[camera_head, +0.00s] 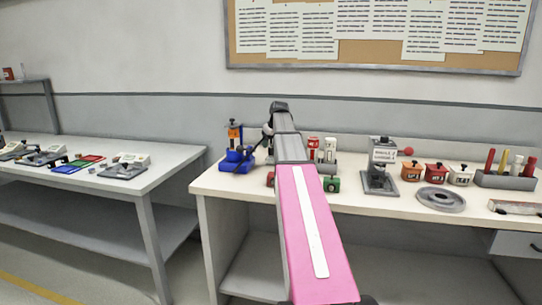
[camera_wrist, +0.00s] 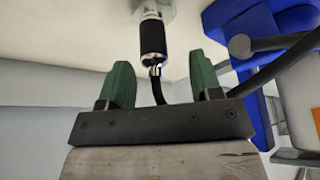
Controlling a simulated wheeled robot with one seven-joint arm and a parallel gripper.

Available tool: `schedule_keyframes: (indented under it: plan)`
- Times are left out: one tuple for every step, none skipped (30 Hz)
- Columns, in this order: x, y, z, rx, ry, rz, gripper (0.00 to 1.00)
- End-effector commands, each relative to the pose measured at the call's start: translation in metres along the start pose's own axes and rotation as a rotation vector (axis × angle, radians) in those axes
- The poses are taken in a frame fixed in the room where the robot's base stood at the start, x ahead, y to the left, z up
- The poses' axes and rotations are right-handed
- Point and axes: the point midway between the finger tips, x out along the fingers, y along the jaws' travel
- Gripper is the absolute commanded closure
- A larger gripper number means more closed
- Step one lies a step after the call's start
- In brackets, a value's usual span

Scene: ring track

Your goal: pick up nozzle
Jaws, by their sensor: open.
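In the wrist view, my gripper (camera_wrist: 160,64) is open, with its two green fingers spread apart. A black cylindrical piece with a thin metal tip, which looks like the nozzle (camera_wrist: 153,40), shows between and just beyond the fingers. There is clear space between it and each finger. A thin dark curved piece shows below its tip. In the head view, my arm reaches over the bench beside a blue stand (camera_head: 237,160) with an orange top. My gripper's fingers and the nozzle cannot be made out there.
The blue stand (camera_wrist: 232,25) and a dark rod are close right of my gripper. On the bench (camera_head: 235,187) are a grey device (camera_head: 379,178), small labelled pots (camera_head: 436,173), a grey ring (camera_head: 441,199) and a marker holder (camera_head: 507,181). Another table (camera_head: 160,178) stands left, across a gap.

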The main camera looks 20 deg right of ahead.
Motion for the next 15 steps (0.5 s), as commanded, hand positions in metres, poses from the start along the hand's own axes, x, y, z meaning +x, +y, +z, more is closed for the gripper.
schedule_keyframes:
  plan:
    - [0.003,0.000,0.000,0.000,0.000,0.000,0.42]
    - [0.004,0.001,0.000,0.000,0.000,0.000,0.42]
    - [0.006,0.001,0.000,0.000,0.000,0.000,0.42]
    - [0.009,0.002,0.000,0.000,0.000,0.000,0.42]
    - [0.012,0.003,0.000,0.000,0.000,0.000,0.42]
    - [0.017,0.004,0.001,0.000,0.000,0.000,0.42]
    - [0.021,0.004,0.001,0.000,0.000,0.000,0.42]
    - [0.025,0.005,0.001,0.000,-0.001,0.000,0.42]
    - [0.031,0.006,0.002,0.000,-0.001,0.000,0.42]
    - [0.035,0.007,0.002,0.000,-0.001,0.000,0.42]
    - [0.040,0.007,0.001,0.000,0.000,0.000,0.42]
    - [0.045,0.007,0.002,0.000,0.000,0.000,0.42]
    - [0.048,0.007,0.002,0.000,0.000,0.000,0.42]
    - [0.050,0.007,0.002,0.000,0.000,0.000,0.42]
    - [0.052,0.006,0.002,0.000,0.000,0.000,0.42]
